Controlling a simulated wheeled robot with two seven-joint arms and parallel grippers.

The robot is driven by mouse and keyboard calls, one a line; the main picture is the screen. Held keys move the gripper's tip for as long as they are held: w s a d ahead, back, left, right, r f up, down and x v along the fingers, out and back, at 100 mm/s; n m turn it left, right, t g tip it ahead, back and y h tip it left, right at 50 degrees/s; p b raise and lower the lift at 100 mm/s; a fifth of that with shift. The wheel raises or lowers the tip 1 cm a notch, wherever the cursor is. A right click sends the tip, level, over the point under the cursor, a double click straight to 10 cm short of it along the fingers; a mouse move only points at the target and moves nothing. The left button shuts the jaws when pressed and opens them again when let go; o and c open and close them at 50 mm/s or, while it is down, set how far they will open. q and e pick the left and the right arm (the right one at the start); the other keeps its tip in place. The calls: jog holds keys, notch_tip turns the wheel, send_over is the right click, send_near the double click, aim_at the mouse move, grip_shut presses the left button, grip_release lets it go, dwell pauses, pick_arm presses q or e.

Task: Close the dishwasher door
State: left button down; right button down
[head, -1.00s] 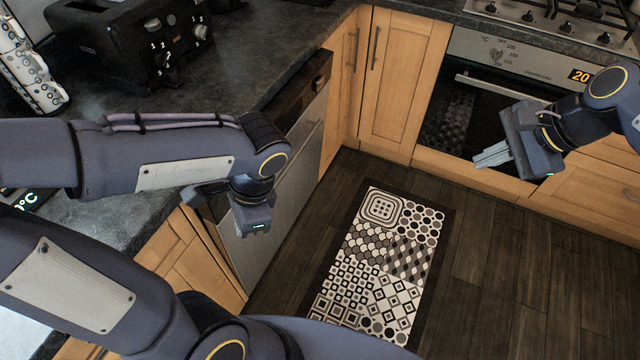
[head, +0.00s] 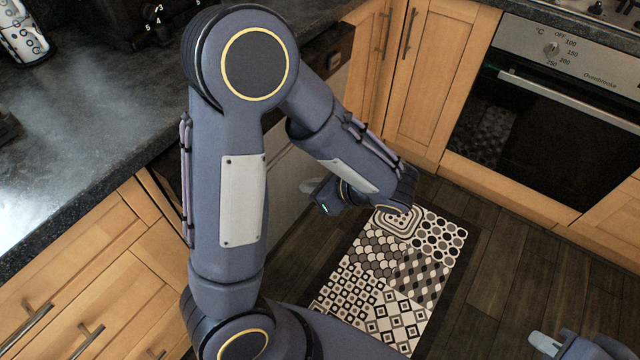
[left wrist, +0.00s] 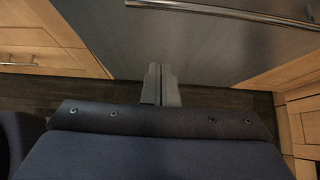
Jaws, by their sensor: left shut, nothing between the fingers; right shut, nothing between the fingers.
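The dishwasher door (head: 283,180) is a brushed steel panel in the left counter run, partly hidden behind my left arm. It stands upright or nearly so; I cannot tell whether it is fully flush. In the left wrist view the steel panel (left wrist: 215,50) fills the upper middle, with its bar handle (left wrist: 235,13) along the top. My left gripper (head: 308,187) is shut and empty, low in front of the panel. In the left wrist view its fingertips (left wrist: 160,68) point at the panel's lower part; contact is unclear. My right gripper (head: 543,343) is shut and empty at the bottom right.
A patterned mat (head: 395,275) lies on the dark wooden floor (head: 490,265). An oven (head: 550,115) stands at the back right. Wooden cabinets (head: 90,280) flank the dishwasher beneath the dark countertop (head: 80,140). The floor right of the mat is clear.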

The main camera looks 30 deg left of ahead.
pick_arm(q)
jog(key=a, duration=0.7)
jog(key=shift+w+a+f+b, duration=0.25)
jog(key=shift+a+f+b, duration=0.05)
jog(key=shift+f+b, duration=0.15)
